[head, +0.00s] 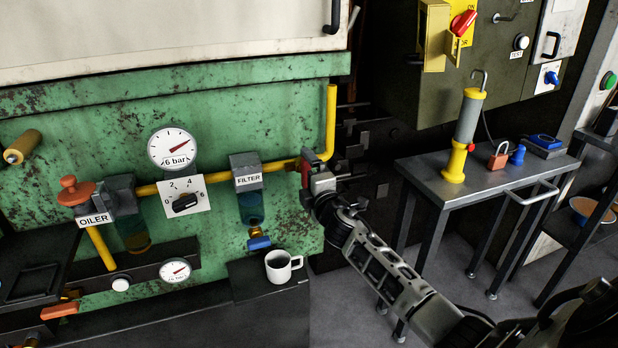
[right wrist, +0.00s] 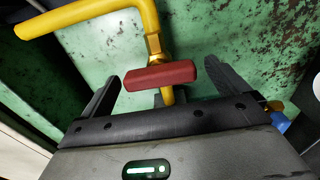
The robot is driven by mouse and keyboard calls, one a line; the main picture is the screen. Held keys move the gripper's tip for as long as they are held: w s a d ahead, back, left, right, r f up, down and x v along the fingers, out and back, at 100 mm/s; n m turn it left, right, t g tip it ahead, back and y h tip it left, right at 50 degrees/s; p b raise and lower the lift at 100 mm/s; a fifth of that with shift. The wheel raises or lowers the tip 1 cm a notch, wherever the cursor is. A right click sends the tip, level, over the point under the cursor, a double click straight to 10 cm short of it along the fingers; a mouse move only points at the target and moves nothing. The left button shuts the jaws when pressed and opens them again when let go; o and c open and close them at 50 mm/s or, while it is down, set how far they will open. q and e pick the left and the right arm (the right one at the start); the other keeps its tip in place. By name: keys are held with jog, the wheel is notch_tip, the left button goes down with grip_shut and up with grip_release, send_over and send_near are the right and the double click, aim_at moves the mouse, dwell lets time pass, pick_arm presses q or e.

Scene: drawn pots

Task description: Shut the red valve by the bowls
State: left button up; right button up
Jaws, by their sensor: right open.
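The red valve handle (head: 305,171) sits on the yellow pipe to the right of the filter bowl (head: 251,208). The oiler bowl (head: 133,236) hangs further left. In the right wrist view the red handle (right wrist: 160,76) lies crosswise to the yellow pipe (right wrist: 149,25). My right gripper (head: 314,186) is at the valve, partly covering it in the head view. In the right wrist view its open fingers (right wrist: 163,72) stand to either side of the handle, with gaps visible. Whether they touch the valve body is hidden. My left gripper is not in view.
A white mug (head: 282,266) stands on a dark ledge below the filter. A pressure gauge (head: 174,148) and a selector knob (head: 186,202) are on the green panel. A metal side table (head: 432,190) at right holds a yellow lamp (head: 464,130) and a red padlock (head: 498,156).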

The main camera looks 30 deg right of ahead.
jog(key=shift+s, duration=0.1)
jog(key=v, duration=1.5)
jog(key=shift+s, duration=0.45)
jog(key=s+a+f+m+g+y, duration=0.3)
jog(key=s+a+f+m, duration=0.3)
jog(key=s+a+f, duration=0.2)
jog(key=s+a+f+m+g+y, duration=0.3)
jog(key=s+a+f+m, duration=0.4)
jog(key=a, duration=0.6)
jog(key=shift+s+f+g+y, duration=0.4)
jog(key=shift+s+f+y, duration=0.2)
jog(key=shift+f+y, duration=0.25)
